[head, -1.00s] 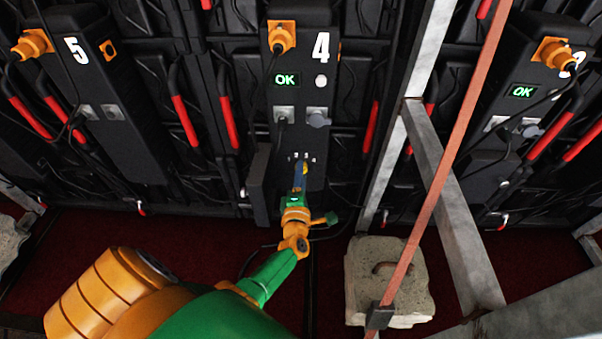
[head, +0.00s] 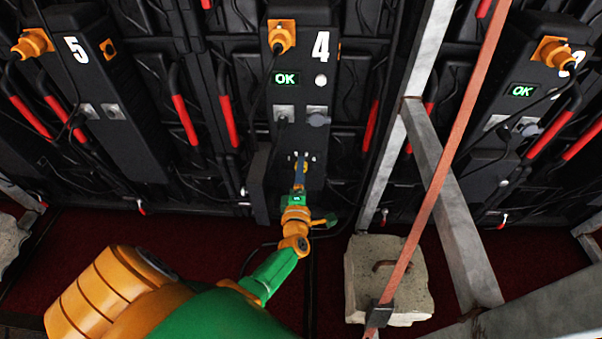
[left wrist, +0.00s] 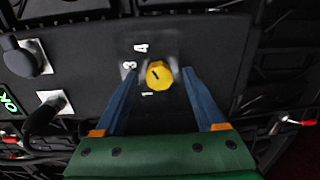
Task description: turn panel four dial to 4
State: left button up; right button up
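Panel four (head: 322,85) is a dark box with a white "4" and a green OK display in the head view. Its yellow dial (left wrist: 159,74) shows in the left wrist view, with a short dark mark on its face. White numerals 4, 3 and 1 stand around it; which one the mark points at is hard to tell. My left gripper (left wrist: 160,72) is open, its two blue fingers one on each side of the dial, with gaps showing. In the head view, my left gripper (head: 299,170) hides the dial. My right gripper is out of view.
Panel five (head: 100,90) stands to the left and another panel (head: 520,110) to the right. A metal frame (head: 440,190) and an orange strap (head: 445,165) cross right of panel four. A concrete block (head: 385,285) sits on the dark red floor.

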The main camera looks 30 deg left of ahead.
pick_arm(q)
jog(key=shift+r, duration=0.1)
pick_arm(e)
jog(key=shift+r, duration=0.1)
pick_arm(q)
jog(key=p+v, duration=0.2)
jog(key=v, duration=0.5)
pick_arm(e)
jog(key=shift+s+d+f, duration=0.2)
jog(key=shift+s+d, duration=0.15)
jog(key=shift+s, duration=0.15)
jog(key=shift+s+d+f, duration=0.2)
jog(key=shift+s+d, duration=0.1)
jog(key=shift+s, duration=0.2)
